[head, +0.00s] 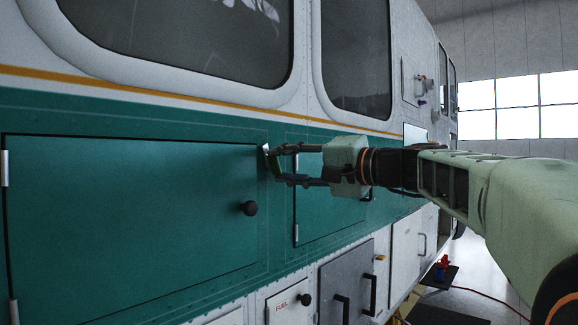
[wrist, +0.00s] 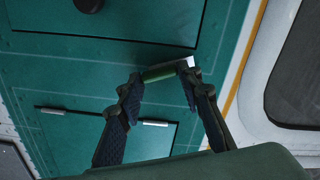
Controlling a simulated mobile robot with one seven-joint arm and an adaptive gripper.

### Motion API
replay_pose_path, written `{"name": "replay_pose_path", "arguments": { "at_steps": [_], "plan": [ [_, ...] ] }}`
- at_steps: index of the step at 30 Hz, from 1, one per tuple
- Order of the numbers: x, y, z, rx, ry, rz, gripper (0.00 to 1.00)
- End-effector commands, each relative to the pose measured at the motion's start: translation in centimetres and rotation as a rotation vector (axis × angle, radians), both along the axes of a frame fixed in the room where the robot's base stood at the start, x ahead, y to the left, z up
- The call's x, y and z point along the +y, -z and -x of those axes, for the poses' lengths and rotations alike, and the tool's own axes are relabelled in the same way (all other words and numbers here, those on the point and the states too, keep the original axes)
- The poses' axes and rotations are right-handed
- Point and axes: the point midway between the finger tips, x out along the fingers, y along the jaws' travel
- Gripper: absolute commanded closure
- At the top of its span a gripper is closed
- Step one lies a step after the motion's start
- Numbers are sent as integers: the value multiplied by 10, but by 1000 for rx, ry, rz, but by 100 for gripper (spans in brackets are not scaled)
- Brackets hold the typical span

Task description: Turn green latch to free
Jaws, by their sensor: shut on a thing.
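The green latch (wrist: 160,73) sits at the edge of the large green door (head: 120,210), with a pale metal end showing in the wrist view. My gripper (wrist: 163,80) has one finger on each side of the latch and is shut on it. In the head view, my gripper (head: 274,163) reaches in from the right to the door's upper right corner, where the latch is mostly hidden by the fingers.
A black round knob (head: 249,208) sticks out from the door below left of my gripper. A smaller green panel (head: 330,205) lies behind my gripper. Windows (head: 190,35) are above. A grey door with black handles (head: 345,285) and a fuel panel (head: 287,303) are below.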

Motion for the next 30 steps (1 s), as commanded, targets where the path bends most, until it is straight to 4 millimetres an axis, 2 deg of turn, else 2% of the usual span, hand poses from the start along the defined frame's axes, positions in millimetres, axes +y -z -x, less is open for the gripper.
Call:
{"name": "replay_pose_path", "arguments": {
  "at_steps": [15, 30],
  "plan": [
    [-1, 0, 0, 269, 1, -211, 91],
    [-1, 1, 0, 319, 2, -251, 91]
  ]
}}
